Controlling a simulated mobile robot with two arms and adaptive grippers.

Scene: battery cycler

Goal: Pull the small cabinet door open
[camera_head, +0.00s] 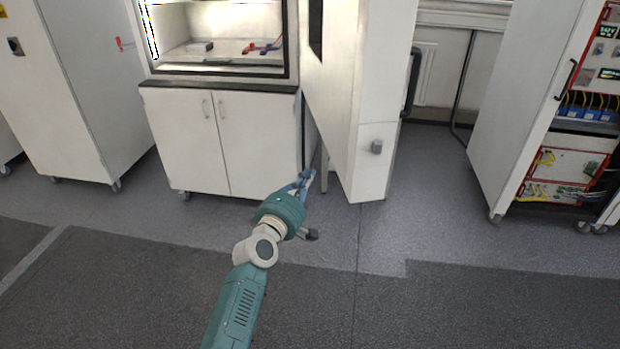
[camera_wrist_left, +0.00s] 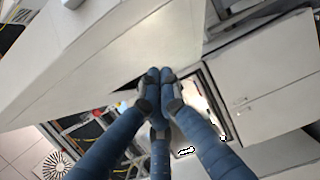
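A low white cabinet (camera_head: 176,137) with two shut doors and slim vertical handles stands left of centre in the head view. Right of it, a tall white door-like panel (camera_head: 328,110) juts out at an angle, with a dark gap beside the low cabinet. Which one is the small cabinet door I cannot tell. My left gripper (camera_head: 304,180) is at the panel's lower left edge. In the left wrist view its blue fingers (camera_wrist_left: 160,75) come together at a white panel's edge (camera_wrist_left: 110,70); contact is unclear.
A white cabinet (camera_head: 85,75) on casters stands at the left. A rack (camera_head: 530,100) with an open front, wiring and blue modules stands at the right. The grey floor (camera_head: 440,240) in front is clear.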

